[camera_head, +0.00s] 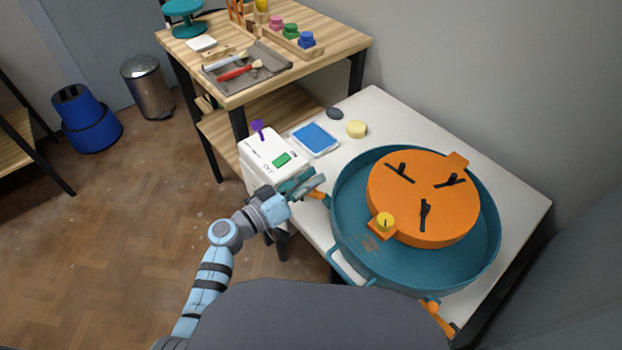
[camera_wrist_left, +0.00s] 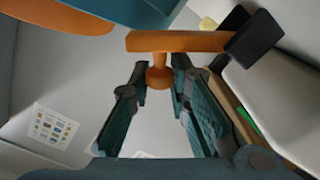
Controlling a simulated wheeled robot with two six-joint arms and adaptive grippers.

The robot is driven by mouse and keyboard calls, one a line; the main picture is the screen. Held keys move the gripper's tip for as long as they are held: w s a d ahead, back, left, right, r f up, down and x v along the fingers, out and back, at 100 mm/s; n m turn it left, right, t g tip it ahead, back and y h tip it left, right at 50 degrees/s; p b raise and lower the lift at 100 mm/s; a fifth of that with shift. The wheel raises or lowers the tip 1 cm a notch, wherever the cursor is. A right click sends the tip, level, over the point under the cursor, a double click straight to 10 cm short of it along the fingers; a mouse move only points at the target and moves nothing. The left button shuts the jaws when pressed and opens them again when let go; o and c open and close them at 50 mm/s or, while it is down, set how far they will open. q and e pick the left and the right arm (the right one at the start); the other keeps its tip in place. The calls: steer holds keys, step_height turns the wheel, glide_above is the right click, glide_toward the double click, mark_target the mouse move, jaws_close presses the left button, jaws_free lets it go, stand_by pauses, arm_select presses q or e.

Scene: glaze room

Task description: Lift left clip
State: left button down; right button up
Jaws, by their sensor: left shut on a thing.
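The left clip (camera_head: 317,195) is a small orange piece at the left rim of the teal basin (camera_head: 345,210). In the left wrist view the clip (camera_wrist_left: 180,41) shows as an orange bar with a rounded stem below it and a dark block at one end. My left gripper (camera_head: 308,186) is shut on this clip, with the stem between its teal fingertips (camera_wrist_left: 158,78). I cannot tell whether the clip still touches the rim. A second orange clip (camera_head: 438,316) sits at the basin's front edge. My right gripper is not in view.
An orange round piece with a yellow knob (camera_head: 385,222) lies in the basin. A white box with a green button (camera_head: 282,159), a blue pad (camera_head: 315,138) and a yellow disc (camera_head: 356,129) are beside it. A wooden table (camera_head: 335,38) holds tools behind.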

arm_select(q)
steer(key=n+p, duration=0.1)
steer(key=p, duration=0.1)
steer(key=w+a+n+p, duration=0.1)
steer(key=p, duration=0.1)
steer(key=r+n+p, duration=0.1)
steer(key=p, duration=0.1)
steer(key=shift+w+a+n, duration=0.2)
steer(key=shift+a+n, duration=0.05)
steer(key=shift+n, duration=0.05)
steer(key=shift+w+a+f+n+p, duration=0.15)
steer(key=shift+w+a+n+p, duration=0.15)
steer(key=shift+n+p, duration=0.3)
steer(key=shift+w+a+f+n+p, duration=0.2)
steer(key=shift+w+a+n+p, duration=0.15)
steer(key=shift+n, duration=0.55)
steer(key=c, duration=1.5)
jaws_free()
steer(key=shift+c, duration=0.2)
steer(key=shift+s, duration=0.1)
